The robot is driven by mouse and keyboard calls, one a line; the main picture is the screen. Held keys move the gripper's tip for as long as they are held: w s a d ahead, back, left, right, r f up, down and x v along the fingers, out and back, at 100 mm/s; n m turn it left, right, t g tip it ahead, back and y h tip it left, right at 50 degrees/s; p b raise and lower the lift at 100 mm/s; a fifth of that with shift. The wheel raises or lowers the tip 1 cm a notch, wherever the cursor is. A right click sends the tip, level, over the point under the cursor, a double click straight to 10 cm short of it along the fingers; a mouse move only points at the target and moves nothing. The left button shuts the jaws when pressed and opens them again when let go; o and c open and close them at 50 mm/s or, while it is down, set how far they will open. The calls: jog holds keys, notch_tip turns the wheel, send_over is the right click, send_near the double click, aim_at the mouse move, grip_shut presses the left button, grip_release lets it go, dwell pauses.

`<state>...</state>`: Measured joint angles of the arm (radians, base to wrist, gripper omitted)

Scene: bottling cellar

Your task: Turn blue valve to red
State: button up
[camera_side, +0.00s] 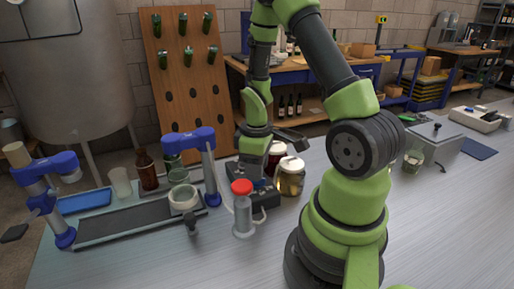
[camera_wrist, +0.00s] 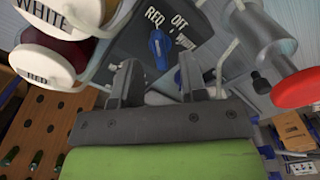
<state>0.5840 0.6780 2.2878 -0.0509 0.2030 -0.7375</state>
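The blue valve (camera_wrist: 158,46) sits on a dark box (camera_wrist: 125,45) printed RED, OFF and a third, partly hidden word. RED is at the upper left of the valve and OFF at its upper right; I cannot tell surely which mark the handle points to. In the side view the dark box (camera_side: 266,198) is under my gripper (camera_side: 256,165). In the wrist view my gripper (camera_wrist: 160,75) has its two fingers apart with nothing between them. The valve appears just beyond the gap, and touch cannot be judged.
A grey cylinder with a red knob (camera_side: 242,187) stands close beside the box. Two jars with white lids, marked WHITE (camera_wrist: 60,14) and RED (camera_wrist: 42,75), stand behind. A conveyor (camera_side: 135,221) with blue arms lies left. The bench at front right is clear.

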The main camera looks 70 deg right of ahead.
notch_tip(320, 180, up, 8)
jog(key=shift+f, duration=0.2)
dwell(0.4)
jog(key=s+a+r+m+t+y, duration=0.1)
jog(key=s+a+r+m+t, duration=0.1)
jog(key=a+r, duration=0.6)
jog(key=s+a+r+m+t+y, duration=0.1)
jog(key=s+a+r+m+t, duration=0.2)
jog(key=a+r+t, duration=0.2)
jog(key=a+r, duration=0.3)
jog(key=shift+s, duration=0.35)
